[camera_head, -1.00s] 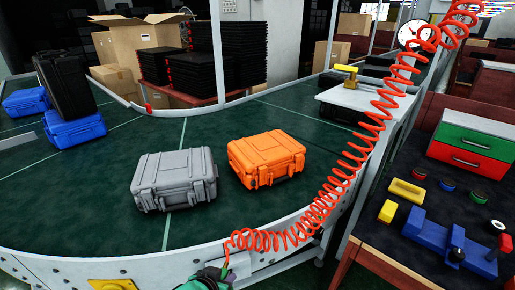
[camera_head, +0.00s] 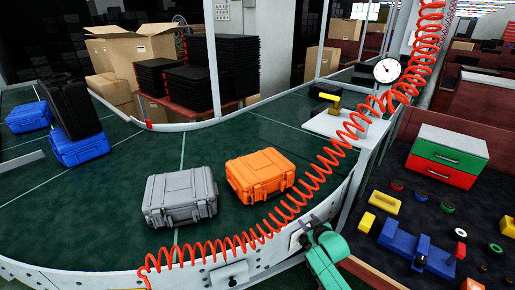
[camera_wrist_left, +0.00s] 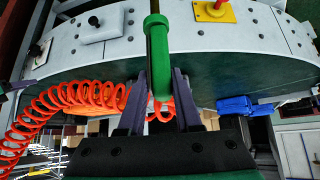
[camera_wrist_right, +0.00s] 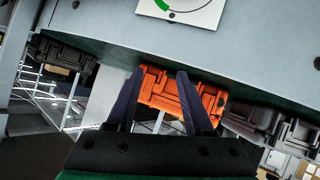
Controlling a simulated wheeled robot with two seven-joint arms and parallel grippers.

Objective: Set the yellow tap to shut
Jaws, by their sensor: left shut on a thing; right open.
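The yellow tap (camera_head: 333,106) stands on a white plate (camera_head: 330,124) at the far right end of the curved conveyor. Its yellow lever looks roughly level and points left; details are small. My right gripper (camera_head: 309,233) is beside the conveyor's front side panel, well nearer than the tap. In its wrist view the right gripper (camera_wrist_right: 155,85) has its fingers apart and empty. In the left wrist view my left gripper (camera_wrist_left: 161,90) is shut on a green tool handle (camera_wrist_left: 158,55). The tap is not recognisable in either wrist view.
The red coiled hose (camera_head: 322,160) crosses in front of the tap's plate, with a round gauge (camera_head: 387,70) nearby. A grey case (camera_head: 180,197) and an orange case (camera_head: 260,175) lie on the belt. A workbench (camera_head: 350,245) with coloured parts stands at right.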

